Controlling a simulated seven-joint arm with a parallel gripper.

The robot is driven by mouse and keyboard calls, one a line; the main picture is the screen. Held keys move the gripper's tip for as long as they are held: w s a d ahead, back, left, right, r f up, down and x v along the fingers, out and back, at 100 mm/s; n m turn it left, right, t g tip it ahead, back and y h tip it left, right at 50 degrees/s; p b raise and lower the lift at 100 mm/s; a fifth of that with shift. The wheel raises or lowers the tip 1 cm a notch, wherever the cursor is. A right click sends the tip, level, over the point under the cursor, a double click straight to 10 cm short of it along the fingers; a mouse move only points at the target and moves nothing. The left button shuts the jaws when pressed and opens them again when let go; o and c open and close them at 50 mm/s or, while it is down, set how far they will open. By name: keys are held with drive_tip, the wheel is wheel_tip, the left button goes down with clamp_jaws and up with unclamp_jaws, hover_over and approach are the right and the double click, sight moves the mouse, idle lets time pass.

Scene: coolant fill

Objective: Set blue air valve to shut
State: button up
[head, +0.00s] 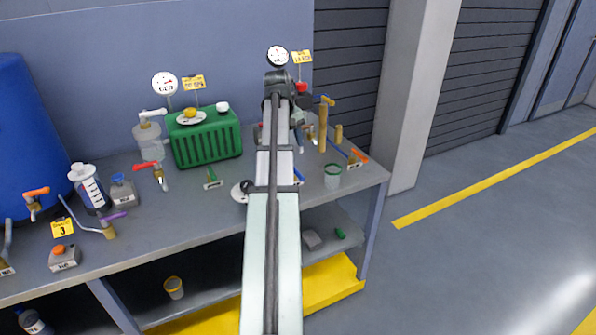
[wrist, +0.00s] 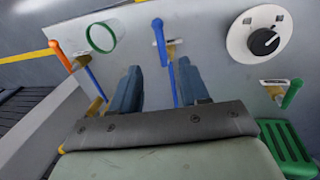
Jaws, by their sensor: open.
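The blue air valve's lever (wrist: 160,42) shows in the wrist view, above and between my fingertips. It points up and down in the picture, roughly along the blue pipe (wrist: 174,86) below it. A small label plate lies beside it. My gripper (wrist: 158,76) is open and empty, its two fingers spread to either side of the pipe; I see no contact with the lever. In the head view, a bit of blue (head: 298,177) beside my arm may be this lever; my arm hides most of the area. My gripper there is largely hidden behind my arm.
An orange lever (wrist: 60,54) and a green-rimmed cup (wrist: 103,37) stand at the left of the wrist view. A black knob on a white disc (wrist: 240,42), a green lever (wrist: 292,94) and a green slatted box (wrist: 286,148) are at the right. Gauges (head: 277,56) stand at the bench's back.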

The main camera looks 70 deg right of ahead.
sight(299, 174)
drive_tip(key=f, duration=0.4)
drive_tip(key=s+d+f, duration=0.1)
drive_tip(key=f, duration=0.6)
drive_tip(key=shift+s+d+f, duration=0.35)
drive_tip(key=shift+f, duration=0.05)
clamp_jaws()
